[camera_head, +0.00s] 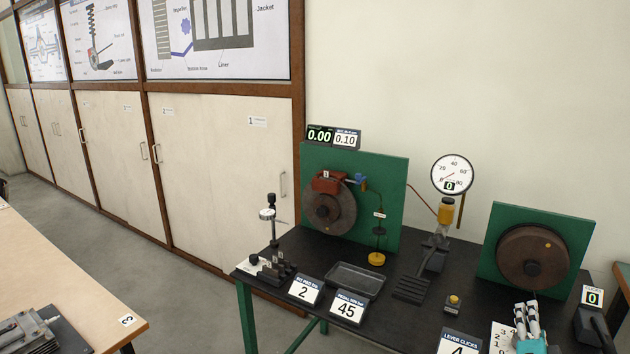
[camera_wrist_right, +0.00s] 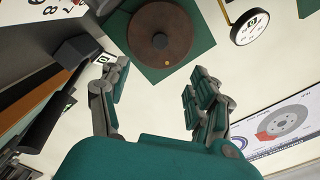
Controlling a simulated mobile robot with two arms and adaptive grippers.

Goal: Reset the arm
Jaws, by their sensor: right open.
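My right gripper (camera_head: 527,322) shows at the lower right of the head view, over the front right of the black-topped bench (camera_head: 420,268). In the right wrist view its two fingers (camera_wrist_right: 158,100) are spread apart with nothing between them. The gripper is just in front of the brown drum (camera_head: 532,256) on its green board (camera_head: 580,226). The drum also shows at the top of the wrist view (camera_wrist_right: 161,38). A lever with a dark handle (camera_head: 598,328) stands to the right of the gripper and shows at the left of the wrist view (camera_wrist_right: 52,108). My left gripper is not in view.
A disc with a red caliper (camera_head: 328,205), a dial gauge (camera_head: 451,174), a pedal (camera_head: 412,288), a black tray (camera_head: 356,280) and number cards (camera_head: 348,308) occupy the bench. A wooden table (camera_head: 60,262) stands at the left. Floor (camera_head: 190,310) is clear between them.

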